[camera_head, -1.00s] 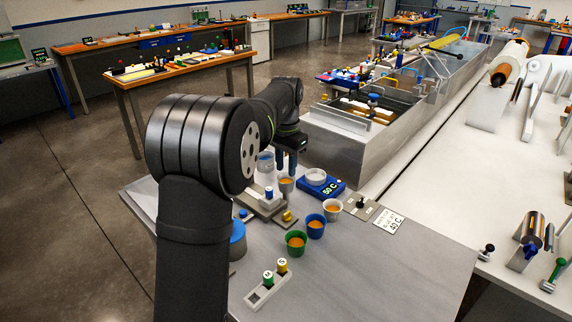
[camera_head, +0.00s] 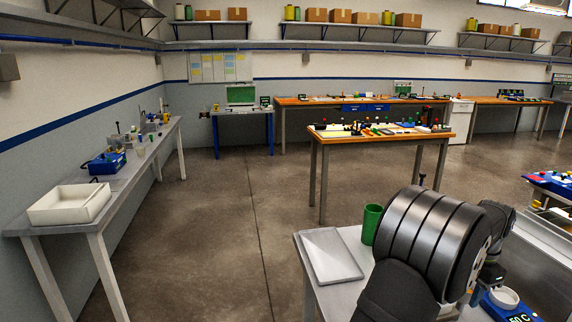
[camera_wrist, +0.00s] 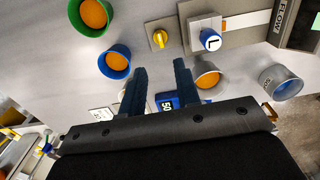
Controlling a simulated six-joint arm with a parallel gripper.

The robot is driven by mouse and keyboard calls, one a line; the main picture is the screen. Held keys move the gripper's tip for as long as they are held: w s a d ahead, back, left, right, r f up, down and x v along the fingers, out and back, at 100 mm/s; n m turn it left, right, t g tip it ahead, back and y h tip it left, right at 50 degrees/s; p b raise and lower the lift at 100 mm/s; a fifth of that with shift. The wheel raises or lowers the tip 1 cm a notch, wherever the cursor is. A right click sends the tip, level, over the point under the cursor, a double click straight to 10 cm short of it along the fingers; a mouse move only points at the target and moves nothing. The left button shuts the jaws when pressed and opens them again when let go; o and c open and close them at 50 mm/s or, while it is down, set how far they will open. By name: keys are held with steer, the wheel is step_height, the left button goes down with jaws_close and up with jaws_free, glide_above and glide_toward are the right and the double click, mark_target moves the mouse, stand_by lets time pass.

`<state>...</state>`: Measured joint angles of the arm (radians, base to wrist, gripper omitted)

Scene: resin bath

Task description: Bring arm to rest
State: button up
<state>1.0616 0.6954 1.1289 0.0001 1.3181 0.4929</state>
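My gripper (camera_wrist: 160,66) hangs over the grey workbench (camera_wrist: 60,72) with its two dark fingers apart and nothing visible between them. In the wrist view a green cup (camera_wrist: 92,14), a blue cup (camera_wrist: 118,62) and a pale grey cup (camera_wrist: 208,78) hold orange liquid. The pale grey cup is beside the right finger. A blue heater (camera_wrist: 166,104) shows partly between the fingers, farther down. In the head view my arm hides most of the gripper; the heater (camera_head: 508,310) with a white dish (camera_head: 504,298) shows at the bottom right.
In the wrist view, a yellow knob (camera_wrist: 159,39), a blue knob marked L (camera_wrist: 210,40) and another cup (camera_wrist: 280,82) are nearby. In the head view, a flat tray (camera_head: 330,255) and a green container (camera_head: 371,224) stand left of my arm. Open floor (camera_head: 220,240) lies beyond.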

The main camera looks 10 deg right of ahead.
step_height(320, 180, down, 12)
steer(key=shift+r, duration=0.2)
steer(key=shift+r, duration=0.1)
stand_by(0.3)
step_height(320, 180, up, 17)
step_height(320, 180, down, 17)
steer(key=shift+f, duration=0.15)
steer(key=n, duration=0.3)
steer(key=shift+n, duration=0.3)
steer(key=n, duration=0.4)
steer(key=shift+s+n, duration=0.15)
steer(key=shift+n, duration=0.15)
steer(key=n, duration=0.4)
steer(key=shift+d+n, duration=0.15)
steer(key=shift+n, duration=2.05)
